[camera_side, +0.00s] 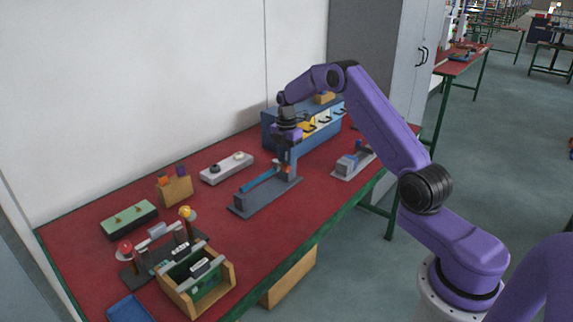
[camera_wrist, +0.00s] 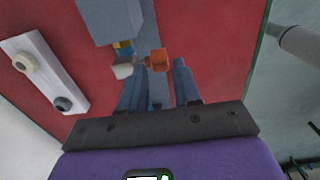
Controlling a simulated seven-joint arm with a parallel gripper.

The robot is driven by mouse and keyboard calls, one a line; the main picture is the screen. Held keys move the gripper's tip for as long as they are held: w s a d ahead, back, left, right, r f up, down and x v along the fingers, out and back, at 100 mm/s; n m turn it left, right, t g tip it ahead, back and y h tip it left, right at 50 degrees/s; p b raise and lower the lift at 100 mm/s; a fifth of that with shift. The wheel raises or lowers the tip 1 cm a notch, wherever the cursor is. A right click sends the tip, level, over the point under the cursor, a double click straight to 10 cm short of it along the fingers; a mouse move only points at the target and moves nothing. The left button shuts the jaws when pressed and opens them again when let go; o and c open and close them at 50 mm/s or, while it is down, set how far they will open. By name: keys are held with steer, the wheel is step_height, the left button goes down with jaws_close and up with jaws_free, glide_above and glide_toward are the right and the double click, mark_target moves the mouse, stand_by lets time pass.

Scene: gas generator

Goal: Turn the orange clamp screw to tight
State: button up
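The orange clamp screw (camera_wrist: 157,60) shows in the wrist view as a short orange knob, with a pale grey piece beside it on its left. In the side view it is a tiny orange spot (camera_side: 286,171) by the upright of a grey stand (camera_side: 262,198) that bears a long blue bar (camera_side: 259,183). My gripper (camera_wrist: 159,68) is open. Its two blue-grey fingers point toward the knob, which appears in the gap between the fingertips. I cannot tell whether either finger touches it. In the side view my gripper (camera_side: 289,146) is just above the screw, pointing down.
A blue cabinet (camera_side: 272,128) stands behind my gripper. A pale block with two knobs (camera_side: 226,168) lies to the left, and a small grey device (camera_side: 353,160) to the right. A wooden crate (camera_side: 228,278) and a stand with red and yellow balls are nearer. Red tabletop (camera_side: 262,262) is clear at front.

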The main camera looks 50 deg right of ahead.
steer(key=shift+f, duration=1.5)
jaws_close()
steer(key=y, duration=0.3)
steer(key=shift+d+f+y, duration=0.1)
steer(key=shift+d+y, duration=0.3)
steer(key=shift+d+f+y, duration=0.1)
steer(key=shift+d+y, duration=0.1)
steer(key=shift+y, duration=1.6)
